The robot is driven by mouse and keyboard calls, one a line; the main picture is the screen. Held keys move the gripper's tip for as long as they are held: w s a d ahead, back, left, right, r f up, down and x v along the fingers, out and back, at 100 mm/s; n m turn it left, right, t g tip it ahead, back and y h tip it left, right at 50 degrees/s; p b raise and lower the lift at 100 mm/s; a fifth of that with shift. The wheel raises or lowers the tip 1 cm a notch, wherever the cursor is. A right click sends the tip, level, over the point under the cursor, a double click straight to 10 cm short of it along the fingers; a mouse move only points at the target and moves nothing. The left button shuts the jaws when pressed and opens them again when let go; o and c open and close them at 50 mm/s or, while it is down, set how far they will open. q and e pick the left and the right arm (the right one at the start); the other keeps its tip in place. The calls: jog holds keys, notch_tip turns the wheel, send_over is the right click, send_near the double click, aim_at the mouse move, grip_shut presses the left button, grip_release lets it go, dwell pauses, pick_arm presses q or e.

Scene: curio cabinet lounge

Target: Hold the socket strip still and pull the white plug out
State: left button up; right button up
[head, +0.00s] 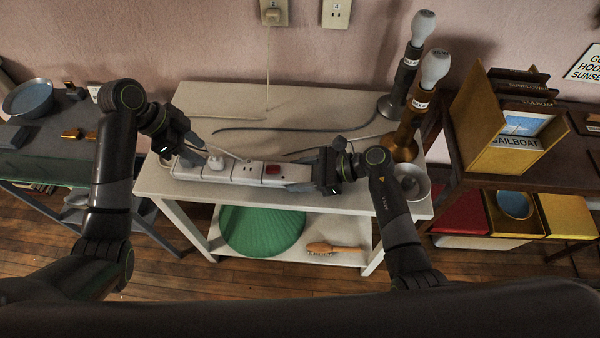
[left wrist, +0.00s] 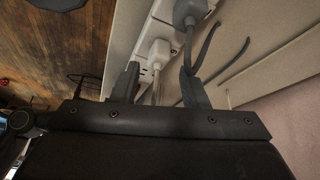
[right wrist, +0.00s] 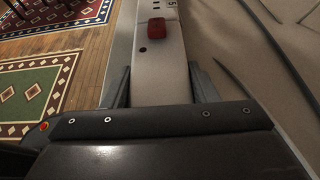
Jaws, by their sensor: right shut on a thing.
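The white socket strip (head: 242,174) lies along the front of the white table, with a red switch (head: 273,169) towards its right end. The white plug (head: 216,162) sits upright in the strip; it also shows in the left wrist view (left wrist: 157,52), just beyond the fingertips. A grey plug (left wrist: 188,12) sits beside it in the strip. My left gripper (head: 194,158) is open, its fingers apart and empty, just left of the white plug in the head view. My right gripper (head: 308,178) is shut on the strip's right end, shown between its fingers in the right wrist view (right wrist: 160,75).
Two lamps with white bulbs (head: 422,25) and a pale bowl (head: 411,182) stand at the table's right end. Loose cables (head: 290,128) lie behind the strip. A green shade (head: 262,232) and a brush (head: 335,248) are on the lower shelf.

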aim_at(210, 158)
pick_arm(q)
jog(key=a+r+m, duration=0.1)
jog(key=m, duration=0.1)
jog(key=w+a+r+m+g+h, duration=0.1)
jog(key=a+r+m, duration=0.1)
jog(key=shift+w+a+r+g+h, duration=0.15)
jog(key=shift+a+r+g+h, duration=0.05)
jog(key=shift+r+g+h, duration=0.1)
jog(key=shift+x, duration=5)
grip_shut()
